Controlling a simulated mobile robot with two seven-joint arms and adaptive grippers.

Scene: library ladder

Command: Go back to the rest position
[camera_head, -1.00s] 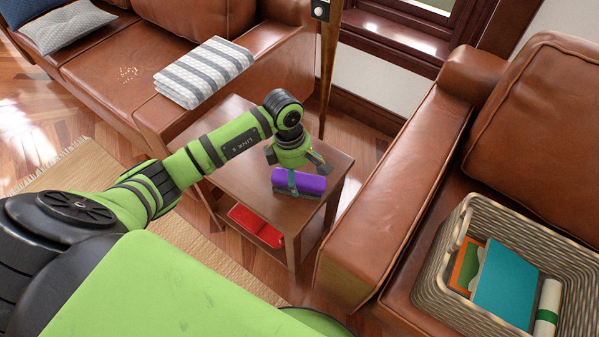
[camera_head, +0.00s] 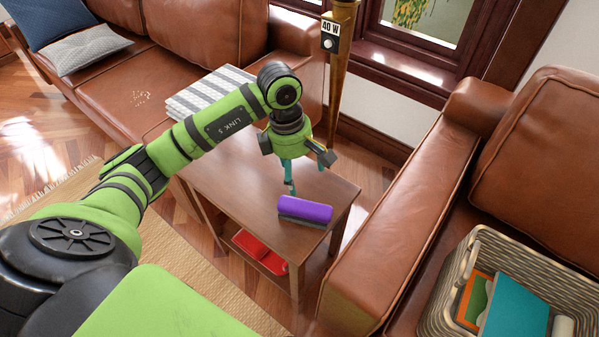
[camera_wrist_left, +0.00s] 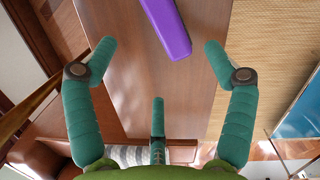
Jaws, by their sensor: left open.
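My left gripper (camera_head: 290,178) is open and empty above the small wooden side table (camera_head: 235,195). Its teal fingers are spread wide in the left wrist view (camera_wrist_left: 160,70), with bare tabletop between them. A purple object (camera_head: 306,210) with a dark grey lower part lies on the table near its front right corner. The gripper is apart from it, up and to the left in the head view. The purple object also shows at the top of the left wrist view (camera_wrist_left: 166,25). My right gripper does not show.
Brown leather sofas (camera_head: 385,220) flank the table closely. A striped folded blanket (camera_head: 207,92) lies on the left sofa's arm. A lamp pole (camera_head: 337,80) stands behind the table. Red items (camera_head: 260,250) lie on its lower shelf. A wicker basket (camera_head: 445,290) with books sits at right.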

